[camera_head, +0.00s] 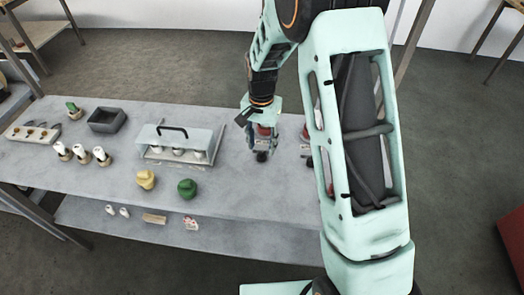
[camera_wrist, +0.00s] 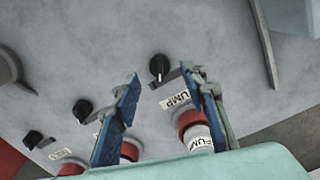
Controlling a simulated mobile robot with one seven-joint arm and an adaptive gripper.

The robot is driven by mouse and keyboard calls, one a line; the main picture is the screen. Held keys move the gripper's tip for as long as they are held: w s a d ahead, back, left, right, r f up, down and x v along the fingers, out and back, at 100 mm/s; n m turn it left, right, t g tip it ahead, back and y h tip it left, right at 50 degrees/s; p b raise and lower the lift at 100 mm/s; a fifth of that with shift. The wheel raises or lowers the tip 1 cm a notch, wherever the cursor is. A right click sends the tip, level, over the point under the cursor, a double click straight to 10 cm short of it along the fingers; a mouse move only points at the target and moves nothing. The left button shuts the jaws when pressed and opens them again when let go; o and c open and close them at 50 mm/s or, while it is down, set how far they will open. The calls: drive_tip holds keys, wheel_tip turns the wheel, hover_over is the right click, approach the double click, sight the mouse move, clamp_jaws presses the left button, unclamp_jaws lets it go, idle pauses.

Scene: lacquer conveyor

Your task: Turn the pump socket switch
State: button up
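The pump switch is a black knob (camera_wrist: 158,68) on the grey surface in the wrist view. A white label (camera_wrist: 176,100) ending in "UMP" lies beside it. A red and white plug (camera_wrist: 196,132) with lettering starting "PUM" stands close by, partly behind a finger. My gripper (camera_wrist: 162,78) is open, with two blue fingers apart and nothing between them. The knob shows between and just beyond the fingertips; I see no contact. In the head view my gripper (camera_head: 262,138) points down over the right part of the table, with a dark knob (camera_head: 261,156) just below it.
More black knobs (camera_wrist: 82,110) (camera_wrist: 33,139) sit in a row to the left in the wrist view. On the table (camera_head: 100,190) stand a handled cover (camera_head: 205,137), a yellow pot (camera_head: 146,180), a green pot (camera_head: 187,188) and a grey box (camera_head: 107,119). My arm hides the table's right end.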

sight(262, 153)
drive_tip(key=shift+f, duration=2)
drive_tip(key=shift+c, duration=0.5)
clamp_jaws()
